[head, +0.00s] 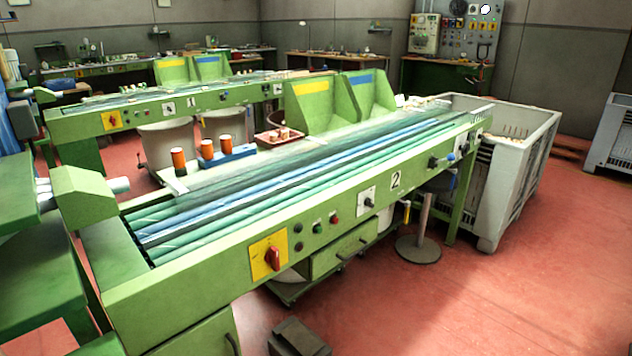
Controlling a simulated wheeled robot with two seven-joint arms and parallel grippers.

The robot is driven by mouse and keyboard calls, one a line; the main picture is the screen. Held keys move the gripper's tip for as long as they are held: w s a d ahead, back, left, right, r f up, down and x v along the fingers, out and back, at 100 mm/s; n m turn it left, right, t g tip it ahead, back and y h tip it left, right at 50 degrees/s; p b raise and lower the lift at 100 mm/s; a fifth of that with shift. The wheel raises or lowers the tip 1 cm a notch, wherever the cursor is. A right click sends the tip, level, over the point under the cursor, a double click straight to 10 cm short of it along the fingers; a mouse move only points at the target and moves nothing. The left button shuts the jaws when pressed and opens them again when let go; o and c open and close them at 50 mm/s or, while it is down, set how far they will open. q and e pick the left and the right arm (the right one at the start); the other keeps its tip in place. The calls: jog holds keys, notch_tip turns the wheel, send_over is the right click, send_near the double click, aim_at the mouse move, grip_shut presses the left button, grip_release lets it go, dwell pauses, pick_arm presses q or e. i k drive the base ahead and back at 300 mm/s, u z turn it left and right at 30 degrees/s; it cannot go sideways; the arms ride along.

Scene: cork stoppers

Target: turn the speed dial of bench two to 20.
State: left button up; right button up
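Bench two (218,264) is a long green conveyor bench running from the near left to the far right, marked with a white plate "2" (395,180). A small white plate with a dark knob (367,202), which looks like the speed dial, sits on its front face left of the number. Its scale and setting are too small to read. A yellow plate with a red rotary switch (270,257) sits further left, with several small buttons (316,227) between. Neither of my grippers is in view.
A grey crate (520,150) stands at the bench's far right end. A round-based stool (419,247) and a dark pedal-like box (299,338) stand on the red floor in front. Bench one (230,97) stands behind. The floor at right (540,280) is clear.

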aim_at(369, 201)
jog(key=z, duration=1.05)
jog(key=k, duration=1.3)
jog(key=z, duration=0.8)
jog(key=i, duration=1.65)
jog(key=u, duration=1.25)
jog(key=i, duration=1.3)
jog(key=u, duration=1.45)
